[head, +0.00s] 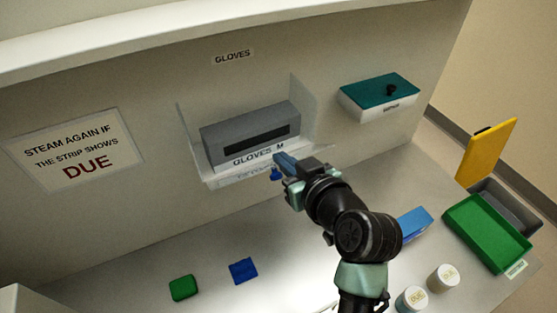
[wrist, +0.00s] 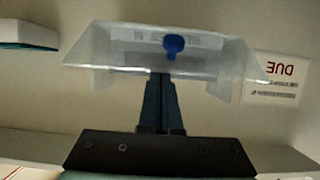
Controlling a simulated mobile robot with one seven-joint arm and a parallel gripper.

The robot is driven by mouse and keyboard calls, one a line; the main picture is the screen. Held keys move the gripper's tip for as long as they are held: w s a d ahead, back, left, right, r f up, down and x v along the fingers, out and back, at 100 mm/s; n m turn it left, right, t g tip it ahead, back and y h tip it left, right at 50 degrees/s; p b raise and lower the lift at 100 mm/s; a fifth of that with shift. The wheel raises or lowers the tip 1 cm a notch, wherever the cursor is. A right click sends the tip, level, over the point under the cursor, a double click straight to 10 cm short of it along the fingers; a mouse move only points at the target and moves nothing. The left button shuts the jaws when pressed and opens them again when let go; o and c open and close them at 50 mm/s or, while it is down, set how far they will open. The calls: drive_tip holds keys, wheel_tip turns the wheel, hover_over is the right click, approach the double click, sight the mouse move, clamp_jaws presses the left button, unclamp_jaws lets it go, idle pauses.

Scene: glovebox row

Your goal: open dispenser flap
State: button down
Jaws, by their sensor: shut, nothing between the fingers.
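The glove dispenser is a clear holder on the back wall under the "GLOVES" label, with a grey glove box (head: 250,136) inside. A clear flap (head: 228,178) spans its lower front. A blue knob (head: 277,174) sits near the flap's right end. In the wrist view, which is upside down, the flap (wrist: 215,60) is seen face on with the blue knob (wrist: 173,44) on it. My gripper (head: 281,160) is at the dispenser's lower right front, close to the knob. Its fingers (wrist: 162,76) are shut and empty, pointing at the flap just beside the knob. Whether they touch is unclear.
A teal-lidded wipes box (head: 379,91) is on the wall to the right. A green block (head: 183,288) and a blue block (head: 243,270) lie on the counter. Two white jars (head: 443,278), a blue box (head: 413,223) and a green tray (head: 487,262) stand right. A yellow-lidded grey bin (head: 508,205) is beyond.

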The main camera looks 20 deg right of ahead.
drive_tip(key=s+f+t+b, duration=0.3)
drive_tip(key=f+t+b, duration=0.3)
drive_tip(key=b, duration=1.7)
drive_tip(key=shift+f+t+b, duration=0.3)
drive_tip(key=shift+d+b, duration=0.1)
drive_tip(key=shift+b, duration=0.45)
drive_tip(key=shift+r, duration=0.15)
